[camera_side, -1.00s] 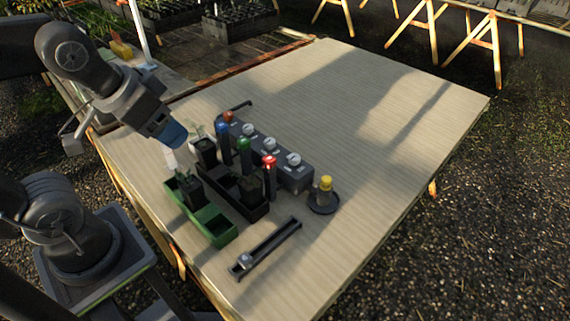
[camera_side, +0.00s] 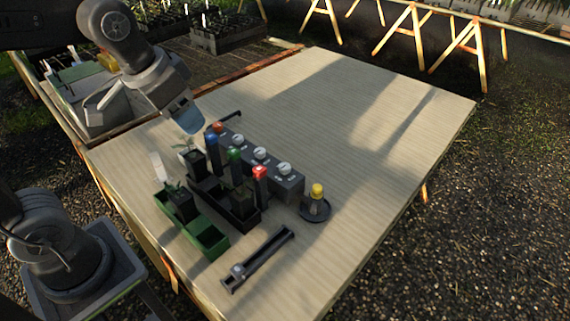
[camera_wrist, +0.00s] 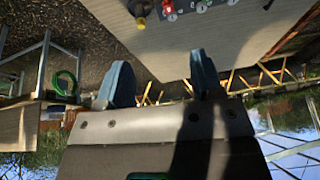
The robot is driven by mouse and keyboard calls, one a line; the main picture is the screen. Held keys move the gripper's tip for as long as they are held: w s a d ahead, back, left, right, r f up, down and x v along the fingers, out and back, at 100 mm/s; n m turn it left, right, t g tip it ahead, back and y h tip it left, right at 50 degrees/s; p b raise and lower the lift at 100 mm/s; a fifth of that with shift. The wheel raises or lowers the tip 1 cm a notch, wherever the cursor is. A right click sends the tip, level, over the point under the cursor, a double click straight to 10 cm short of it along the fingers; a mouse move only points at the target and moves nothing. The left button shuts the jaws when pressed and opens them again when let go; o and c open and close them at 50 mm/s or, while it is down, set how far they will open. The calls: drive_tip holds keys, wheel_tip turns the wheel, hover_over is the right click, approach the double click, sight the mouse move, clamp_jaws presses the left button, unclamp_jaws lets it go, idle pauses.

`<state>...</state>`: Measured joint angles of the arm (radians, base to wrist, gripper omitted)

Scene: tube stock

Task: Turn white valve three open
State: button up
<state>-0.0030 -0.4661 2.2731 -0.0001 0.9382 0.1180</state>
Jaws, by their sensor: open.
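A grey valve block (camera_side: 272,174) stands mid-table with a row of three white valve knobs on top: one at the far end (camera_side: 237,139), a middle one (camera_side: 260,152) and one at the near end (camera_side: 284,168). Their labels are too small to read. An orange-red knob (camera_side: 218,127) sits at the block's far end. My gripper (camera_side: 187,117) is above the table, left of the block's far end, and apart from the knobs. In the wrist view its two blue fingers (camera_wrist: 162,80) are spread with nothing between them; the valve block (camera_wrist: 186,10) shows at the top edge.
Blue (camera_side: 212,142), green (camera_side: 234,156) and red (camera_side: 260,173) topped posts stand close in front of the block, by a black tray (camera_side: 240,222). A green tray (camera_side: 208,238), a slider rail (camera_side: 258,258) and a yellow-topped item (camera_side: 317,191) stand nearby. The table's right side is clear.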

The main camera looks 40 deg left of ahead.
drive_tip(key=w+m+g, duration=0.1)
drive_tip(key=w, duration=0.6)
drive_tip(key=m+g, duration=0.4)
hover_over(285, 165)
wheel_tip(285, 165, down, 16)
wheel_tip(285, 165, down, 14)
drive_tip(key=shift+d+r, duration=0.1)
drive_tip(key=shift+r, duration=0.1)
drive_tip(key=c, duration=0.9)
